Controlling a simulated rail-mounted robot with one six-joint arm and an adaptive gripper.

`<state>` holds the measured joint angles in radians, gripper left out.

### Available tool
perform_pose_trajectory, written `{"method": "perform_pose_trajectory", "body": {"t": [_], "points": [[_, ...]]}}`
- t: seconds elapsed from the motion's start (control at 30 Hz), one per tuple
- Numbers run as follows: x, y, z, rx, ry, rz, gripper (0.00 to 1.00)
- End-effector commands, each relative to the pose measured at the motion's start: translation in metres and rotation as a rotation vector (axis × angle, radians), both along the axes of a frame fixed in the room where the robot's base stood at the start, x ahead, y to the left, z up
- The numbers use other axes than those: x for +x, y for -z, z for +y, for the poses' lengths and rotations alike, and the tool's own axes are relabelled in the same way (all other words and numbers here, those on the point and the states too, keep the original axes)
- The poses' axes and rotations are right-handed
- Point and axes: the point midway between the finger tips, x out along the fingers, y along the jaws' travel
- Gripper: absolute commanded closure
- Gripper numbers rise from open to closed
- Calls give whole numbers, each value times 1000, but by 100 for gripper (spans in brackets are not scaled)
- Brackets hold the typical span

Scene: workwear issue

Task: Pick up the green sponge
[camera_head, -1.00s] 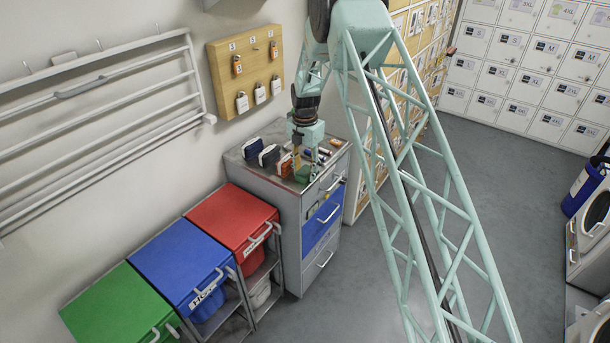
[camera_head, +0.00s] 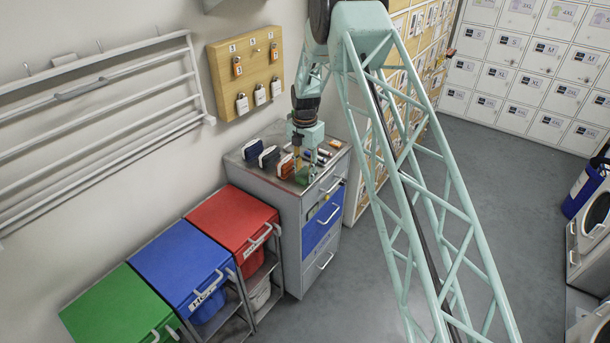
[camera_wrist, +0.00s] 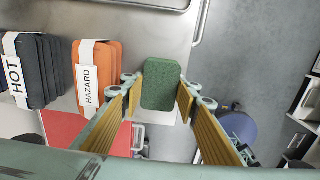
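The green sponge (camera_wrist: 161,84) lies flat on the metal top of the drawer cabinet (camera_wrist: 150,22), near the cabinet's edge, in the wrist view. My gripper (camera_wrist: 160,90) is open, with one yellow-padded finger on either side of the sponge. A narrow gap shows between the sponge and the right finger; the left finger is very close to it, and I cannot tell whether it touches. In the head view my gripper (camera_head: 298,160) points down over the cabinet top, and the sponge (camera_head: 303,176) shows as a small green patch below it.
An orange bundle labelled HAZARD (camera_wrist: 97,74) stands left of my gripper, and a dark one labelled HOT (camera_wrist: 38,70) beyond it. Small items (camera_head: 322,153) lie on the cabinet top. Red (camera_head: 232,216), blue (camera_head: 183,265) and green (camera_head: 118,308) bins line the wall.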

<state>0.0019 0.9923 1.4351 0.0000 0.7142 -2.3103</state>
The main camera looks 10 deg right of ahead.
Motion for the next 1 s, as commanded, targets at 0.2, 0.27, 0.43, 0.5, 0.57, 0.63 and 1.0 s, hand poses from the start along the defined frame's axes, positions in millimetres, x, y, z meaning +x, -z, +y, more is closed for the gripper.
{"method": "perform_pose_trajectory", "body": {"t": [0.2,0.27,0.43,0.5,0.57,0.63,1.0], "points": [[0,-7,0,0,0,-1,74],[0,-10,0,0,0,0,74],[0,-21,0,0,0,0,74],[1,-26,0,0,0,-1,74],[1,-30,0,0,0,-1,74],[0,-35,0,0,0,-1,74],[-33,-37,0,-1,0,1,74]]}}
